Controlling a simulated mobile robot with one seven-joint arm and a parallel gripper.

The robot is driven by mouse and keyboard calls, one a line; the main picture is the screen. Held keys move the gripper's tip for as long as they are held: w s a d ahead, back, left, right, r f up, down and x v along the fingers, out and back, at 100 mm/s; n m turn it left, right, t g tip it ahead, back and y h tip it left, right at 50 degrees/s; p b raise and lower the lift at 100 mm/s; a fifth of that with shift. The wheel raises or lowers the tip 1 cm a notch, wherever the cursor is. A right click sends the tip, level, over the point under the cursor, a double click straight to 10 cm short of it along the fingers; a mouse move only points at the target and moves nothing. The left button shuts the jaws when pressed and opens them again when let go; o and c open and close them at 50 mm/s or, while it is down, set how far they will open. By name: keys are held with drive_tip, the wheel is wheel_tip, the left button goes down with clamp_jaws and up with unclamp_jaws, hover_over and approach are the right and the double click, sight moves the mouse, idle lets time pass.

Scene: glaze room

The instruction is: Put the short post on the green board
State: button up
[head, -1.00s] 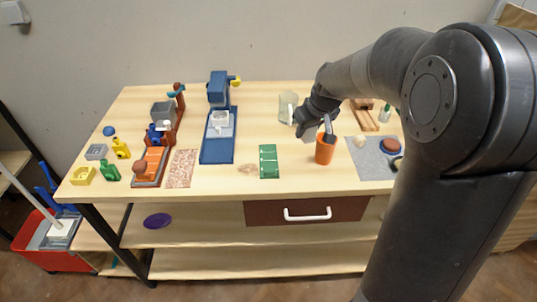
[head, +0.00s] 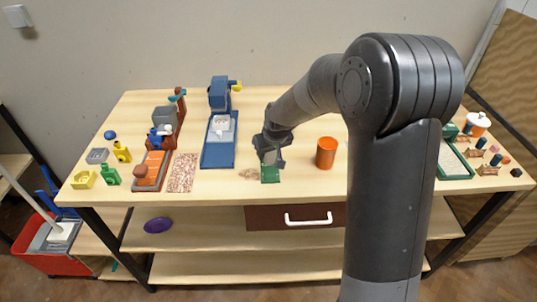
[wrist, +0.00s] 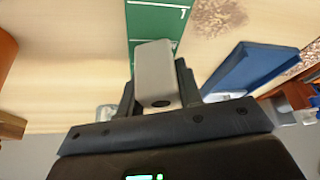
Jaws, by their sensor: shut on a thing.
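The green board (head: 270,179) lies flat near the front edge of the table, partly hidden by my gripper. It also shows in the wrist view (wrist: 157,22), with white marks on it. My gripper (head: 270,158) is over the board's far part, pointing down. In the wrist view my gripper (wrist: 157,85) is shut on a light grey, blocky piece (wrist: 155,72) with a dark oval at its near end, which I take for the short post. Its far end overlaps the board in that view. I cannot tell whether it touches the board.
An orange cup (head: 326,153) stands right of the board. A speckled mat (head: 183,172) lies further left. A green-rimmed tray (head: 455,160) is at the right.

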drive_tip(key=shift+f, duration=0.45)
drive_tip(key=shift+f, duration=0.15)
drive_tip(key=o, duration=1)
drive_tip(key=v, duration=1.3)
drive_tip(key=s+d+r+m, duration=0.1)
drive_tip(key=s+d+r, duration=0.1)
drive_tip(key=s, duration=0.7)
drive_tip(key=s+d+r+m+t+h, duration=0.1)
drive_tip(key=s+d+r+m, duration=0.1)
drive_tip(key=s+d, duration=0.3)
drive_tip(key=s+d+r+m, duration=0.1)
drive_tip(key=s+d+r, duration=0.2)
drive_tip(key=s, duration=1.1)
drive_tip(key=shift+d+r+t+h, duration=0.15)
drive_tip(key=shift+r+t+h, duration=0.15)
drive_tip(key=shift+h, duration=0.1)
